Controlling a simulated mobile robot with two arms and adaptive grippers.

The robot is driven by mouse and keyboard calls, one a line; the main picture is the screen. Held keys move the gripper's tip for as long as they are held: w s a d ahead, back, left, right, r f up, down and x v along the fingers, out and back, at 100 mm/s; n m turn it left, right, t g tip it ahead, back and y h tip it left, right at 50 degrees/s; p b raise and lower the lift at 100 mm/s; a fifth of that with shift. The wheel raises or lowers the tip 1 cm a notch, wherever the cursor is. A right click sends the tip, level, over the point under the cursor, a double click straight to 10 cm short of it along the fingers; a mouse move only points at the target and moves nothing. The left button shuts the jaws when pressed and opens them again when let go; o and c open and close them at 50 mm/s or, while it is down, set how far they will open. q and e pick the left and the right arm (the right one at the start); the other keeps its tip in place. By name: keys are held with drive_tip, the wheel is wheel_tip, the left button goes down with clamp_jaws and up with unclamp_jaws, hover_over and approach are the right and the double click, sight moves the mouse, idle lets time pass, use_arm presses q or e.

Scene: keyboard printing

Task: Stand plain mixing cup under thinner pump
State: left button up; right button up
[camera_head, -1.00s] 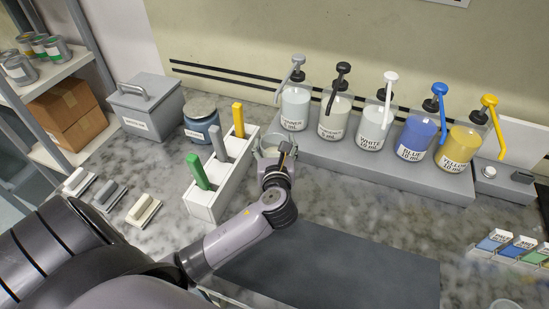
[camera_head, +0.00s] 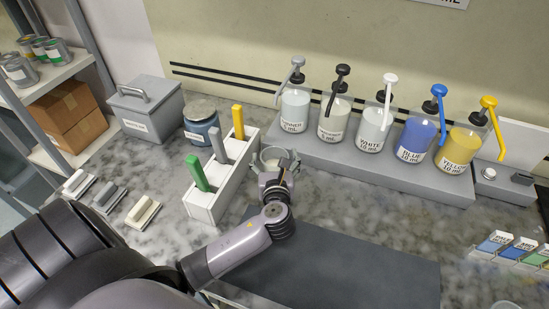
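The plain mixing cup (camera_head: 271,154), pale and round, stands upright at the left end of the grey pump stand, below and in front of the thinner pump (camera_head: 294,108). I cannot tell whether it is exactly below the spout. The thinner pump has a grey head with its spout toward the cup. My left gripper (camera_head: 277,163) is at the near side of the cup with its fingers spread; it partly hides the cup. Whether the fingers touch it is unclear. My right gripper is not in view.
Other pump bottles stand to the right on the grey stand (camera_head: 400,181). A white rack (camera_head: 223,187) with green, grey and yellow handled tools is close left of my gripper. A dark mat (camera_head: 340,265) lies in front.

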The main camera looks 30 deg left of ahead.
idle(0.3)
use_arm(q)
drive_tip(key=shift+r, duration=0.15)
drive_tip(key=b+v, duration=0.1)
drive_tip(key=v, duration=1.1)
